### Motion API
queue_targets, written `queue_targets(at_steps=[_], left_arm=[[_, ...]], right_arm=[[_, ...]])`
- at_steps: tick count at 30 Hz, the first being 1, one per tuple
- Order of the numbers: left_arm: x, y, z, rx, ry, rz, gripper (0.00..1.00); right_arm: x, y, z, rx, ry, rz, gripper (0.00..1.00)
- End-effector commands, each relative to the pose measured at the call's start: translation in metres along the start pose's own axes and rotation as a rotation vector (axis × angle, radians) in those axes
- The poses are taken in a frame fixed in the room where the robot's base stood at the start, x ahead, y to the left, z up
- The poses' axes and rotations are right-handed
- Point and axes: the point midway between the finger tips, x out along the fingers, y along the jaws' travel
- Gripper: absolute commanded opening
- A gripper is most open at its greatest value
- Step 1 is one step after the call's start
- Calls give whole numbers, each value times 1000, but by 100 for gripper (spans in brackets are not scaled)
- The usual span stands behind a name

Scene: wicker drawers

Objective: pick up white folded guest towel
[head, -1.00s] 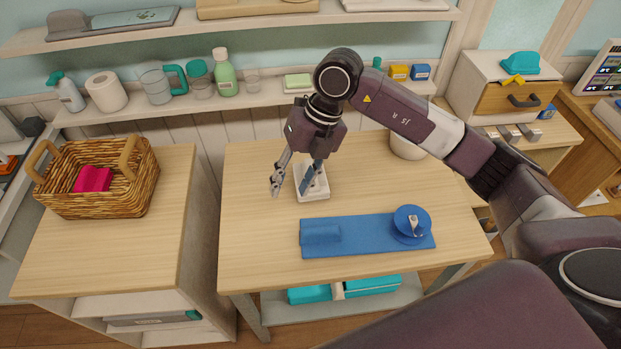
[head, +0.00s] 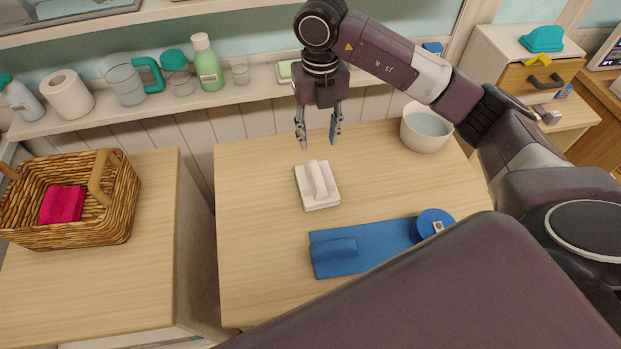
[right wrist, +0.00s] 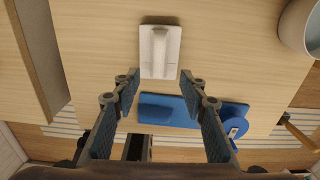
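The white folded guest towel (head: 317,190) lies on the wooden table, a flat slab with a raised ridge along its middle. It also shows at the top of the right wrist view (right wrist: 160,62). My right gripper (head: 318,142) hangs above the table, beyond the towel in the head view, with its fingers pointing down. In the right wrist view its fingers (right wrist: 159,85) are spread with nothing between them, and the towel appears beyond the fingertips. My left gripper is in neither current view.
A blue mat (head: 365,250) with a raised fold and a round blue piece (head: 434,221) lies nearer on the table. A white bowl (head: 425,130) stands at the back right. A wicker basket (head: 110,215) with a pink cloth (head: 62,205) stands on the left cabinet. A shelf (head: 150,115) holds bottles behind.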

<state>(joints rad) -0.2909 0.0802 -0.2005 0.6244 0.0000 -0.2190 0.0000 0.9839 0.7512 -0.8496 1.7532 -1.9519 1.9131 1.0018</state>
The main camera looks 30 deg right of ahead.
Motion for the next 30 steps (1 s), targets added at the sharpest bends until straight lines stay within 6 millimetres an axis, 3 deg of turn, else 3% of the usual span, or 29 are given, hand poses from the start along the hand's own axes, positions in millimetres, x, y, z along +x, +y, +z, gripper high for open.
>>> queue_targets(at_steps=[1,13,20,30], left_arm=[[13,1,4,0,-4,0,40],[57,4,27,0,-30,3,40],[55,2,17,0,-16,2,40],[37,2,11,0,-9,1,40]], right_arm=[[13,0,0,-1,0,0,39],[58,0,0,-1,0,1,39],[74,0,-1,-1,4,0,39],[116,1,-7,-2,6,0,39]])
